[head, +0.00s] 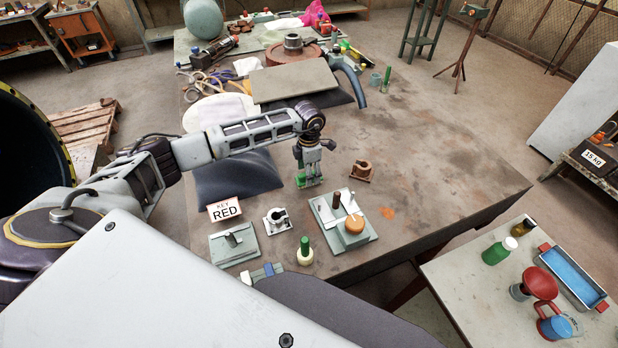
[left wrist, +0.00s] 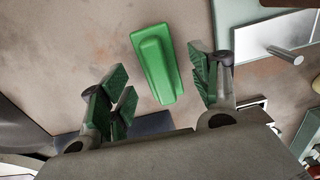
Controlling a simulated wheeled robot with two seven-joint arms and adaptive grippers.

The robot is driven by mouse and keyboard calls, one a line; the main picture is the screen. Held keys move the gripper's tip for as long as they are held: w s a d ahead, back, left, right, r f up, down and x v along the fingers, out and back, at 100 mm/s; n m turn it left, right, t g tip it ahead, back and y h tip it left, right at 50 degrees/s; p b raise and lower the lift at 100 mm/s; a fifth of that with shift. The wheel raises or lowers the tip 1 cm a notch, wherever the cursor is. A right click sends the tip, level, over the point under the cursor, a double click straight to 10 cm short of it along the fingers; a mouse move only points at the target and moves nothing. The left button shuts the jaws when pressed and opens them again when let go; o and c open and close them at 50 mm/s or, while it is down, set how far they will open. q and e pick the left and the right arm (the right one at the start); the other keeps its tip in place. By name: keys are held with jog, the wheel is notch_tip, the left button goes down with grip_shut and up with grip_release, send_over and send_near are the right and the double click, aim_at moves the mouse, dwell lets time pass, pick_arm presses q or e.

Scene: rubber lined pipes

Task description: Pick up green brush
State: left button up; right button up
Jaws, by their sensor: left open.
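The green brush (left wrist: 157,62) is a plain green block with a raised grip. In the left wrist view it lies on the worn table, between and just beyond the spread fingers. My left gripper (left wrist: 160,90) is open, with green pads on its fingers, and a gap shows on both sides of the brush. In the head view my left gripper (head: 310,180) points down close above the table; green shows at its tips, and I cannot clearly separate brush from pads there. My right gripper is in neither view.
A grey plate with pins and an orange knob (head: 353,228) stands close to the right of the gripper. A brown clamp (head: 362,171), a "KEY RED" sign (head: 225,209), a white holder (head: 278,220) and a green-topped peg (head: 305,250) are nearby. The table's right side is clear.

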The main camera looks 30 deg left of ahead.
pick_arm(q)
jog(key=shift+f, duration=0.4)
jog(key=shift+f+p, duration=0.35)
jog(key=shift+f, duration=0.85)
jog(key=c, duration=1.1)
jog(key=shift+r, duration=0.2)
notch_tip(320, 180, up, 8)
jog(key=shift+b, duration=1)
jog(key=shift+r, duration=0.85)
